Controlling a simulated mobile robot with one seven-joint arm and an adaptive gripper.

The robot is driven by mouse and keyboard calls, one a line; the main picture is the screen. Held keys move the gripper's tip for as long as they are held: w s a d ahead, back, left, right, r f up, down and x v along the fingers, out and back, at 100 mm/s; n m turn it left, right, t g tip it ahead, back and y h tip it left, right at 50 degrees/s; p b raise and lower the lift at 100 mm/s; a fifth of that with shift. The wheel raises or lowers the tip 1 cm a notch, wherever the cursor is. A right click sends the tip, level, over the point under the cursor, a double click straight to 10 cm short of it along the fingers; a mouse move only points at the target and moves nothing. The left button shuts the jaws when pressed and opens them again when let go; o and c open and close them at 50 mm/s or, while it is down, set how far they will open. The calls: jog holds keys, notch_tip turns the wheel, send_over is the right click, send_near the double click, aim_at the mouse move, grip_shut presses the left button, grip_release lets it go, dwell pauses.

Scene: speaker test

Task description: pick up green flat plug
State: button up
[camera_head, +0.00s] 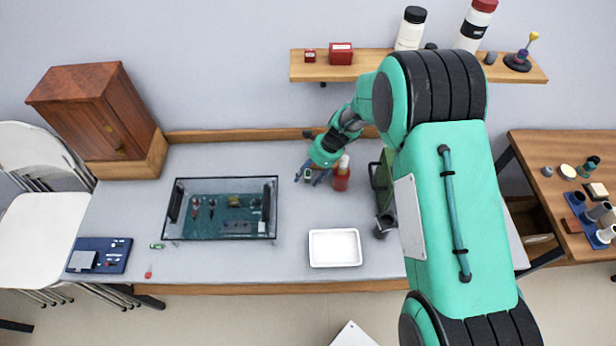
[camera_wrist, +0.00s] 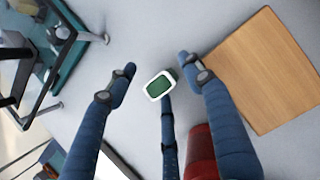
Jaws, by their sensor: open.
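A small green flat piece with a white rim, which looks like the green flat plug (camera_wrist: 158,87), is on the grey table top in the wrist view. In the head view it is a small green and white spot (camera_head: 308,177) below my gripper. My gripper (camera_wrist: 157,65) is open, with a blue finger on either side of the plug and a third finger just below it in the picture. I see no clear contact. In the head view my gripper (camera_head: 311,172) points down at the back of the table, and my arm hides part of the table.
A red bottle (camera_head: 341,178) stands close to the right of my gripper and shows in the wrist view (camera_wrist: 200,150). A glass case (camera_head: 222,232) is to the left, a white tray (camera_head: 335,250) in front. Another small green piece (camera_head: 157,246) lies near the table's left front.

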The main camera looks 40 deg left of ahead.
aim_at(308, 173)
jog(key=c, duration=0.9)
jog(key=shift+c, duration=0.2)
jog(key=shift+r+p, duration=0.3)
jog(key=shift+r, duration=0.55)
notch_tip(308, 173, up, 2)
jog(key=shift+r+p, duration=0.15)
jog(key=shift+p, duration=0.2)
jog(key=s+d, duration=0.3)
jog(key=d, duration=0.1)
jog(key=s+d+p, duration=0.1)
jog(key=s+d, duration=0.2)
jog(key=d, duration=0.2)
jog(key=s+d+r, duration=0.1)
jog(key=s+d, duration=0.2)
jog(key=d, duration=0.1)
jog(key=shift+d, duration=0.15)
